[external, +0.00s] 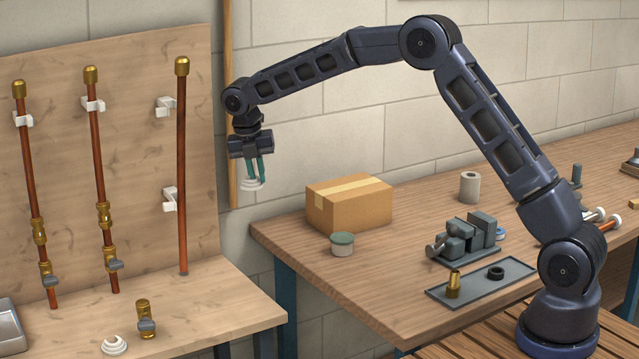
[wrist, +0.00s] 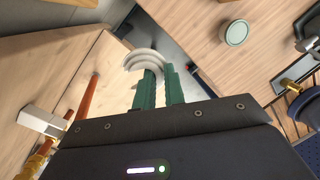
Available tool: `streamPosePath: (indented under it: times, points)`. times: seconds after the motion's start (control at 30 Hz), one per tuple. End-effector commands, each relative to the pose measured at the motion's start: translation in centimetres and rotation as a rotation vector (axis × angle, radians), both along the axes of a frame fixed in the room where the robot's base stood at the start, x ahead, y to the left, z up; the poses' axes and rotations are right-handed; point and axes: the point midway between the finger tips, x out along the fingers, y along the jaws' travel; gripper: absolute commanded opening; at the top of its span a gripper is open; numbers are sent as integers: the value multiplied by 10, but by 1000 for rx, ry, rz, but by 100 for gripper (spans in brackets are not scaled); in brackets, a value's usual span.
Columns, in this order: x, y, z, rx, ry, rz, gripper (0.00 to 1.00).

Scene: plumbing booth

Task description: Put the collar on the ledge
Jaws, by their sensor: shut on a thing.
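My gripper (external: 256,172) is shut on a white ringed collar (external: 251,185), held in the air between the pipe board and the workbench. In the wrist view the collar (wrist: 142,60) shows as curved white rings at the green fingertips (wrist: 160,88); the fingers hide part of it. The wooden ledge (external: 205,312) runs along the foot of the pipe board, below and to the left of my gripper in the external view. A similar white ringed piece (external: 114,345) and a brass valve (external: 146,318) with a grey handle are on the ledge.
Copper pipes (external: 182,150) stand against the board (external: 140,80), with white clips (external: 170,199) near the right one. The workbench (external: 400,230) holds a cardboard box (external: 349,203), a lidded tub (external: 342,244), a vise (external: 465,238) and a tray (external: 515,275). The ledge's right part is clear.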

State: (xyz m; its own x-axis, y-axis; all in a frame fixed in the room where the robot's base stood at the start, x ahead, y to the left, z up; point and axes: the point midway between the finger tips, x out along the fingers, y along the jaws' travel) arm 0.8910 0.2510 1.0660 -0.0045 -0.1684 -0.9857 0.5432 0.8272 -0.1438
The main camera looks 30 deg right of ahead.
Motion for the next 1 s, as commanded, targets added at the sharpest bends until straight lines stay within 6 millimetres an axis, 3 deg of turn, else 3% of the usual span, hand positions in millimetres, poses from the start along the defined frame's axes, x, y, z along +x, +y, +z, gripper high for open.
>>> streamPosePath:
  times: [0.03,0.2,0.6,0.8,1.0]
  points:
    - [-9,24,-1,1,0,40,0]
    - [-41,92,-4,0,2,161,0]
    - [-124,227,-13,0,4,421,0]
    - [-149,271,-21,0,5,515,0]
    - [-158,287,-30,-2,8,555,0]
